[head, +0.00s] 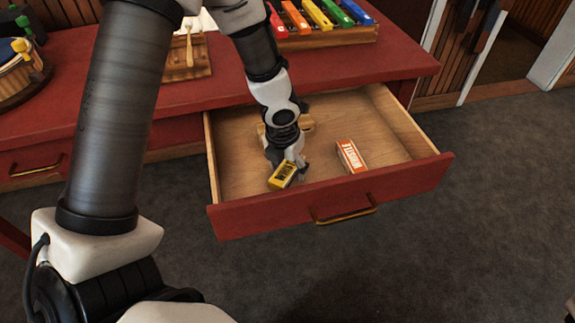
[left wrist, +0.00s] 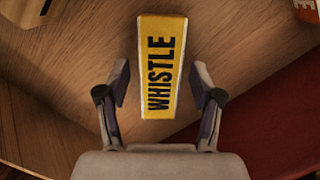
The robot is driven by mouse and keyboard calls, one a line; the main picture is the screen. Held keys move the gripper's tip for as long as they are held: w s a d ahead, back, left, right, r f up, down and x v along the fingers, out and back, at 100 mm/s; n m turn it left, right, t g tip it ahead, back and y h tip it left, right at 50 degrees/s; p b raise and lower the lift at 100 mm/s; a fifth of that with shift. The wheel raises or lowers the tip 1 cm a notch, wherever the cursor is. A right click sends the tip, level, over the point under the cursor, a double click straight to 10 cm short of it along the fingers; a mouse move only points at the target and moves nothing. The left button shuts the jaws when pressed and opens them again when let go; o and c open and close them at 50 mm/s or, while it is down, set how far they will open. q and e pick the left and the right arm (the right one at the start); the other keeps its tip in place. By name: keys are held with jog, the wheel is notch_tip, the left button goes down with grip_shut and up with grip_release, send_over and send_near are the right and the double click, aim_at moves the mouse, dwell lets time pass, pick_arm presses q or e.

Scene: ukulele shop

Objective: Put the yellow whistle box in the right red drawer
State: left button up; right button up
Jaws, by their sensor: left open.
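The yellow whistle box (head: 283,175) is in the open right red drawer (head: 335,200), near the drawer's front left. In the left wrist view the yellow whistle box (left wrist: 162,65) lies with its WHISTLE label up, between and beyond the fingers. My left gripper (head: 290,162) reaches down into the drawer at the box. It also shows in the left wrist view (left wrist: 160,98), open, with a gap on each side of the box. Whether the box rests fully on the drawer floor is hard to tell. My right gripper is not in view.
An orange whistle box (head: 351,156) lies in the drawer to the right. A wooden item (head: 306,122) is partly hidden behind my gripper. The drawer's right side has free room.

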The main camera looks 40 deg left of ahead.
aim_at(283, 173)
pick_arm(q)
notch_tip(283, 173, up, 12)
jog(key=s+p, duration=0.1)
jog(key=p, duration=0.7)
jog(key=shift+s, duration=0.4)
jog(key=shift+r, duration=0.1)
